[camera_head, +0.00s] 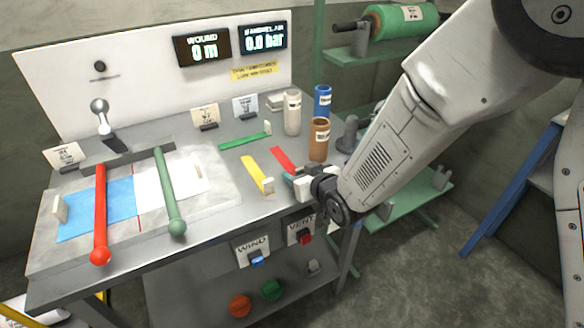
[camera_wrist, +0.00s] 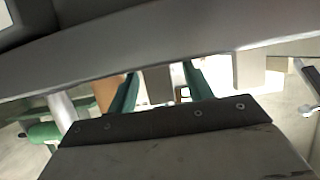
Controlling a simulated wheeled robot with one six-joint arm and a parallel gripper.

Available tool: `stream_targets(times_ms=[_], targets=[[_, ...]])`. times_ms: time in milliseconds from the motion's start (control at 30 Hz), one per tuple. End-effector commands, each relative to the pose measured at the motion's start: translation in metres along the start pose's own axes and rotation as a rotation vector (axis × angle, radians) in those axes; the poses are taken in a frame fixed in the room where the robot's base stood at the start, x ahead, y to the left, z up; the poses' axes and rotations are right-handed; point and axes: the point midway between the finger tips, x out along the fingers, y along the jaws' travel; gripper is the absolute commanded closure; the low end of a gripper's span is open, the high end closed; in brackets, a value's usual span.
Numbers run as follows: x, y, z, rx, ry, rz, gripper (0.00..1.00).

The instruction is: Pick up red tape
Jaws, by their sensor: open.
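The red tape (camera_head: 281,158) is a short flat strip on the grey bench top in the head view, between the yellow strip and the brown canister. My gripper (camera_head: 289,180) is near the bench's front right edge, just in front of the near end of the red tape. Its height above the bench is hard to judge. In the wrist view, the two green fingers of my gripper (camera_wrist: 161,88) stand apart with no tape visible between them. I cannot make out the red tape in the wrist view.
A yellow strip (camera_head: 252,171) and green strip (camera_head: 243,142) lie left of the red tape. White (camera_head: 292,114), blue (camera_head: 323,101) and brown (camera_head: 319,140) canisters stand behind and to its right. Red (camera_head: 100,213) and green (camera_head: 168,190) bars lie at left. A green shelf (camera_head: 415,196) is at right.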

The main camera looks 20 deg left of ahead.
Motion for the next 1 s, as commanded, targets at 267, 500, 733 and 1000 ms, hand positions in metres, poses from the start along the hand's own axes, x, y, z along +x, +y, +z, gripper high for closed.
stream_targets(times_ms=[267, 500, 733, 1000], targets=[[0.0, 0.0, 0.0, 0.0, 0.0, 0.0, 0.74], [0.0, 0.0, 0.0, 0.0, 0.0, 0.0, 0.97], [-0.001, 0.0, -0.002, 0.0, 0.001, 0.0, 0.97], [-0.018, 0.0, -0.044, -0.001, 0.007, 0.0, 0.97]])
